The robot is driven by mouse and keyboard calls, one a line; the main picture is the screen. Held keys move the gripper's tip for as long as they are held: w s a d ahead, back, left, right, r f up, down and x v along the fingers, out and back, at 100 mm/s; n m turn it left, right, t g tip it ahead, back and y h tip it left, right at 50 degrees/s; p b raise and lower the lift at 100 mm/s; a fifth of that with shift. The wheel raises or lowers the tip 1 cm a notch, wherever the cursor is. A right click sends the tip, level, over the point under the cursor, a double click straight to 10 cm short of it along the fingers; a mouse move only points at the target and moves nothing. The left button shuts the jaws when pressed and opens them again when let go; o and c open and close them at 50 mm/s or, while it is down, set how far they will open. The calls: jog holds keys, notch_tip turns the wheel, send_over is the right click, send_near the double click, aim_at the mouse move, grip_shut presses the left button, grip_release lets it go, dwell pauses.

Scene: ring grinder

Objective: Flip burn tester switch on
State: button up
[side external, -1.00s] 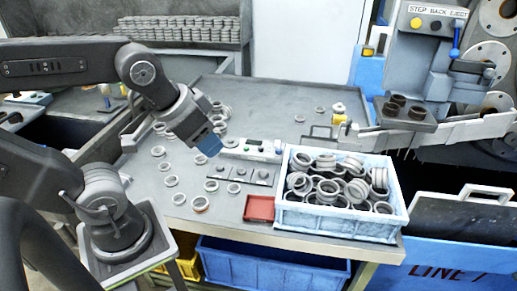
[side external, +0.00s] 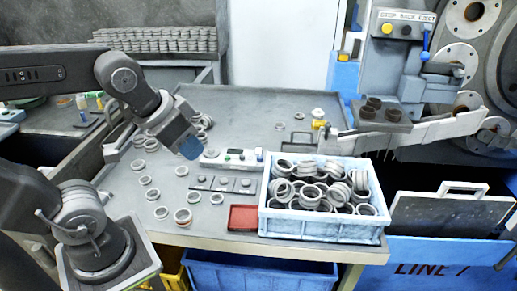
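The burn tester appears to be the low pale grey box (side external: 232,158) on the table, with a dark display, a green button and small knobs on its top. A blue part stands at its right end. Which of these small parts is the switch is too small to tell. My gripper (side external: 189,147), with blue fingertips, points down just left of and above the tester's left end. It looks apart from the tester. The fingers overlap in this view, so I cannot tell whether they are open or shut. No held thing shows.
A blue crate (side external: 322,228) full of metal rings stands right of the tester, with a red tray (side external: 243,218) beside it. A dark panel with round parts (side external: 224,184) lies in front of the tester. Loose rings lie on the left. The table behind is mostly clear.

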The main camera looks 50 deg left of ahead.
jog(key=w+a+r, duration=0.1)
jog(key=w, duration=0.3)
jog(key=w+a+r+n, duration=0.1)
jog(key=w+a, duration=0.1)
jog(key=w, duration=0.2)
jog(key=w+a+n+y, duration=0.1)
jog(key=w, duration=0.4)
jog(key=shift+a+r+g, duration=0.3)
jog(key=shift+r+g, duration=0.1)
grip_shut()
jog(key=w+a+f+n, duration=0.2)
jog(key=w+a+f, duration=0.25)
jog(key=w, duration=0.25)
jog(key=w+a+f+n+g+y, duration=0.1)
jog(key=w+a+f, duration=0.3)
jog(key=w+a, duration=0.25)
jog(key=w+a+f+n, duration=0.2)
jog(key=w+a+f, duration=0.25)
jog(key=w, duration=0.35)
jog(key=w+a+f+n+g, duration=0.1)
jog(key=w+a+f, duration=0.3)
jog(key=a+f, duration=0.4)
notch_tip(320, 180, down, 4)
jog(key=shift+a+r+n+y, duration=0.15)
jog(key=shift+a+n+y, duration=0.1)
jog(key=shift+n+y, duration=0.15)
